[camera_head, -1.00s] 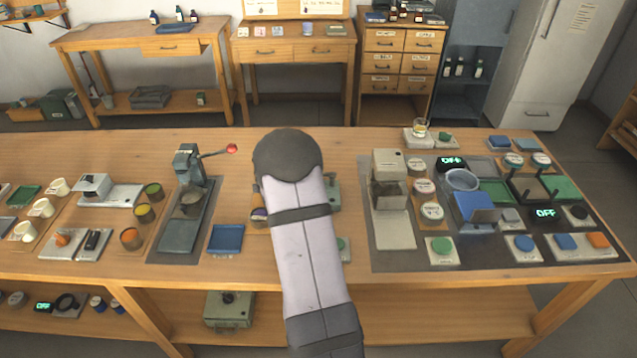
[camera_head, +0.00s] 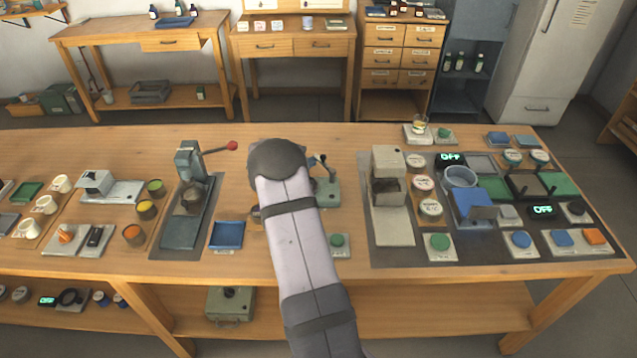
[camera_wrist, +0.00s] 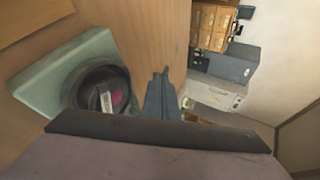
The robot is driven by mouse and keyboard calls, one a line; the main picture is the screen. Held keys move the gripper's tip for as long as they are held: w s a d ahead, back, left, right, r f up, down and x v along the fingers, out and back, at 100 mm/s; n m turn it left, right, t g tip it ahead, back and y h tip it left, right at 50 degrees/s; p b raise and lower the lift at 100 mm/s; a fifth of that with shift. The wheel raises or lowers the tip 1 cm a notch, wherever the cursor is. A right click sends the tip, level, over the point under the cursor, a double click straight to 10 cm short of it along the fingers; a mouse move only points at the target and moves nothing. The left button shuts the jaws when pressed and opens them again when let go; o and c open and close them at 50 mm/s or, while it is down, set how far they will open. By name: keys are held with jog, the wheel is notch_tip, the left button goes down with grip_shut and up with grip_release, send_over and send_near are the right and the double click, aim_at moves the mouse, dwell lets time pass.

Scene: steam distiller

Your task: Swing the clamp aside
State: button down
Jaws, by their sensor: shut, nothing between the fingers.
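A pale green device (camera_head: 327,192) stands on the bench, partly hidden behind my arm in the head view. In the wrist view its pale green base (camera_wrist: 38,78) holds a round dark-rimmed opening with a pink spot and a pale label inside. A small dark upright part (camera_head: 323,166) shows beside my arm at this device; I cannot tell if it is the clamp. My gripper (camera_wrist: 160,72) is shut and empty, just right of the round opening in the wrist view. The head view hides my gripper behind the arm. I see no clear contact with the device.
A grey press with a red-knobbed lever (camera_head: 232,146) stands to the left. A blue tray (camera_head: 228,235) and a green button (camera_head: 337,240) lie in front. A beige machine (camera_head: 391,205) stands to the right. Bare wood lies behind the device.

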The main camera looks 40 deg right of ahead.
jog(key=shift+d, duration=0.25)
dwell(0.4)
jog(key=shift+w+a, duration=0.1)
jog(key=shift+a, duration=0.05)
jog(key=a, duration=0.4)
jog(key=shift+w, duration=0.4)
jog(key=w+a+r+b, duration=0.1)
jog(key=a+r, duration=0.4)
jog(key=a, duration=0.3)
jog(key=shift+w+a+b, duration=0.15)
jog(key=shift+w+b, duration=0.15)
jog(key=shift+b, duration=0.05)
